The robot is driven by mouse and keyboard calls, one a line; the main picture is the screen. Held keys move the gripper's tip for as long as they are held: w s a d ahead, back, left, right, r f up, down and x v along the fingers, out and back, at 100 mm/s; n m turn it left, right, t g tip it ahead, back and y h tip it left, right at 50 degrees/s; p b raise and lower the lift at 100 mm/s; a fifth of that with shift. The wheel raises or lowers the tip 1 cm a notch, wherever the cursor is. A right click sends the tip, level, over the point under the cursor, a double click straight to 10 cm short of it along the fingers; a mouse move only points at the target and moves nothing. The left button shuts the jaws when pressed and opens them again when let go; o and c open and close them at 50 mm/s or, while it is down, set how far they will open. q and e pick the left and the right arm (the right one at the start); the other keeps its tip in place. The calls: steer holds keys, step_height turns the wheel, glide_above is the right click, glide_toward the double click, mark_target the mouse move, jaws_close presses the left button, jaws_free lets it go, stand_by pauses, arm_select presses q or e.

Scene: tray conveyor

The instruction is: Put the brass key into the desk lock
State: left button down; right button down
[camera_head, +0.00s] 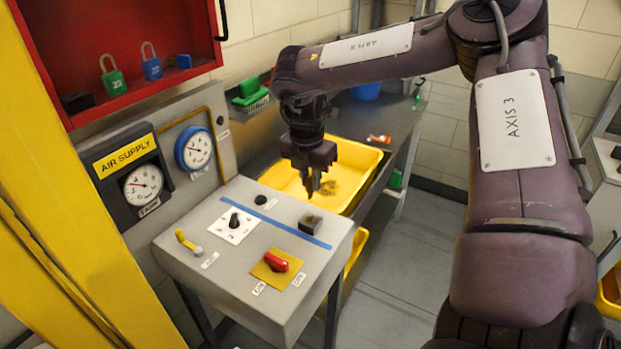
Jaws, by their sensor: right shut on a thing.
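My right gripper (312,183) comes down from above, its dark fingers pointing down between the grey desk panel (180,255) and the yellow tray behind it. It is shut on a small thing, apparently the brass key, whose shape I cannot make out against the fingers. A brownish patch shows beside the fingertips, over the tray. A small black block (311,223) stands on the panel just in front of the gripper. A round black fitting (261,199) sits at the panel's back. I cannot tell which of these is the lock. My left gripper is not in view.
The panel also bears a black knob (234,220), a red switch (277,262) and a yellow lever (186,240). Gauges (193,148) and a red cabinet (120,40) with padlocks stand left. The yellow tray (352,160) lies behind. The floor right of the panel is clear.

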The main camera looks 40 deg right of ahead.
mark_target(310, 193)
steer(key=shift+f+b, duration=2.6)
steer(key=shift+f, duration=0.35)
steer(key=shift+b, duration=0.5)
steer(key=shift+f, duration=0.15)
steer(key=shift+f+b, duration=0.3)
steer(key=shift+b, duration=0.15)
steer(key=shift+f+b, duration=1.15)
steer(key=shift+f, duration=0.1)
steer(key=c, duration=1.3)
jaws_free()
